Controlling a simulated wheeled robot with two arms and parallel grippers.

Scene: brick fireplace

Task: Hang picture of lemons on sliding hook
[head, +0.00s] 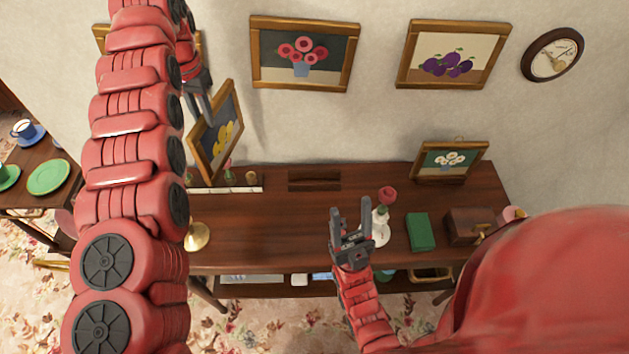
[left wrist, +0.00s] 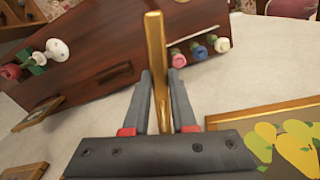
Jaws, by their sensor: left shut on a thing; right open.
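The picture of lemons (head: 215,132), yellow fruit on a dark ground in a gold-brown frame, hangs tilted in the air from my left gripper (head: 204,110), in front of the wall above the table. In the left wrist view my left gripper (left wrist: 161,78) is shut on the frame, and the picture of lemons (left wrist: 154,27) shows edge-on as a gold bar. My right gripper (head: 351,212) is open and empty above the table's front, beside a white vase with a red flower (head: 387,197). I cannot make out the sliding hook.
A yellow-fruit picture (left wrist: 292,148) is close to my left gripper. A white-flower picture (head: 449,161), green book (head: 421,232) and box (head: 469,226) occupy the table's right (head: 287,230).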

